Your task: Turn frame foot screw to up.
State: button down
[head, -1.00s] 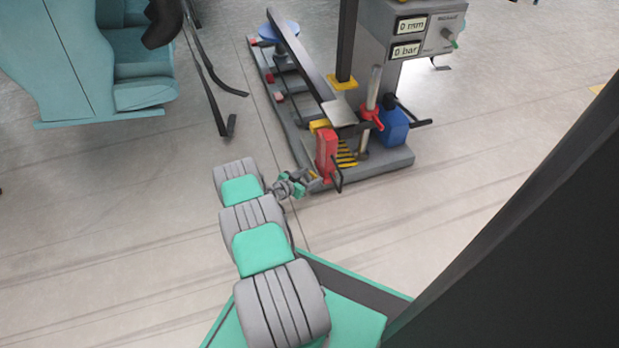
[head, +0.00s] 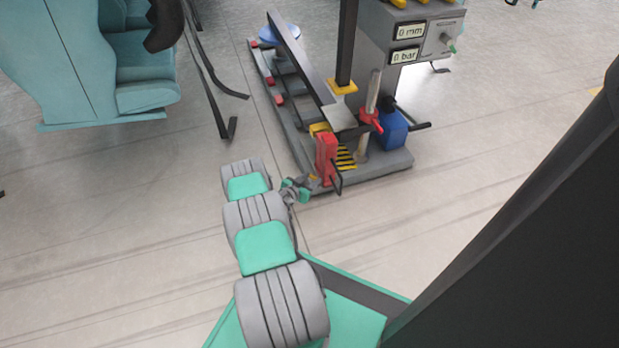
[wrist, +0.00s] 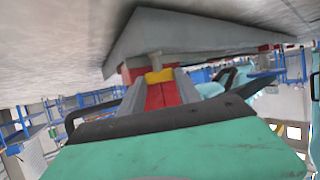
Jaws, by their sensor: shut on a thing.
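The frame foot screw (wrist: 159,76) shows in the wrist view as a yellow piece at the tips of my gripper (wrist: 160,86), with a short pale stem running to the grey frame base (wrist: 190,36). Red shows between the two grey fingers behind the yellow. My gripper is shut on the screw. In the head view my gripper (head: 313,185) is low at the near corner of the frame base (head: 388,166), beside a red upright part (head: 326,158). The screw is too small and hidden to make out there, and which way it is turned cannot be told.
A grey cabinet (head: 385,30) with "0 mm" and "0 bar" displays stands behind the frame, with a blue container (head: 393,130) in front of it. Teal seats (head: 140,60) and dark bars (head: 208,75) are at upper left.

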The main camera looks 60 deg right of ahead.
jog(key=shift+s+n+t, duration=0.15)
jog(key=shift+n+t, duration=0.55)
jog(key=shift+t, duration=0.1)
jog(key=c, duration=0.8)
grip_release()
jog(key=shift+c, duration=0.2)
jog(key=shift+s, duration=0.1)
jog(key=p+v, duration=0.5)
jog(key=v, duration=0.3)
